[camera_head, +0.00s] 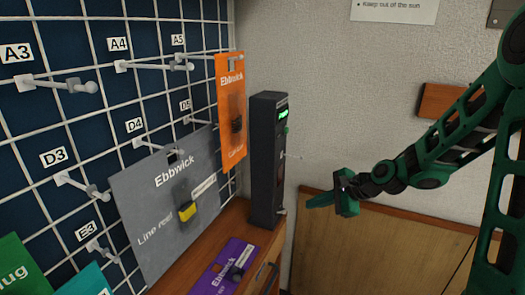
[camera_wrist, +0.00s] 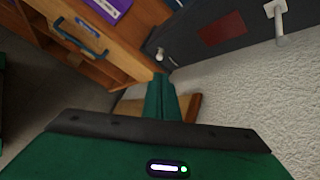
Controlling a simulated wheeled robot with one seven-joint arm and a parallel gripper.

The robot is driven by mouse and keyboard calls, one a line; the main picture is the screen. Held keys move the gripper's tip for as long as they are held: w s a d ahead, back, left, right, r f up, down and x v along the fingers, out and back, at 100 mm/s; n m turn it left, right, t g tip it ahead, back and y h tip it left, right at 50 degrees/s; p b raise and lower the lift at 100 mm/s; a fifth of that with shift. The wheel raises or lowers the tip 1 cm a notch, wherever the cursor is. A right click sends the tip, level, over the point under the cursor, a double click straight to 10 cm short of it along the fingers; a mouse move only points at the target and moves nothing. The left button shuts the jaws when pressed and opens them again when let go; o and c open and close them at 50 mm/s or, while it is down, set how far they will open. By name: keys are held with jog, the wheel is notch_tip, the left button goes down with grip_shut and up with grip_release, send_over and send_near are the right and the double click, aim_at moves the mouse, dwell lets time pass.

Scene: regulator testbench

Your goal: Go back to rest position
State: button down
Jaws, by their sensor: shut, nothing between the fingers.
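My gripper (camera_head: 322,199) is at the end of my green arm, right of centre in the head view. Its green fingers point left, toward the dark upright device. The fingers are together with nothing between them. In the wrist view the closed green fingers (camera_wrist: 161,98) show at the middle, pointing up the picture. The gripper hangs in free air, apart from the device and the cabinet.
A dark device (camera_head: 265,160) with a green display stands on the wooden cabinet (camera_head: 215,235), beside a purple card (camera_head: 222,268). A wire rack (camera_head: 95,110) at left holds hooks, a grey card (camera_head: 165,200) and an orange card (camera_head: 231,110). A wooden panel (camera_head: 375,250) stands behind.

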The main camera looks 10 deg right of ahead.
jog(key=s+d+r+n+g+h, duration=0.35)
jog(key=s+d+n+h, duration=0.35)
jog(key=s+d, duration=0.8)
jog(key=s+d+r+n+g, duration=0.1)
jog(key=s+r+n, duration=0.1)
jog(key=s, duration=0.8)
jog(key=s+d+r+n+g, duration=0.1)
jog(key=s+n+g, duration=0.1)
jog(key=s, duration=0.9)
jog(key=shift+d+r+n, duration=0.3)
jog(key=shift+r, duration=0.05)
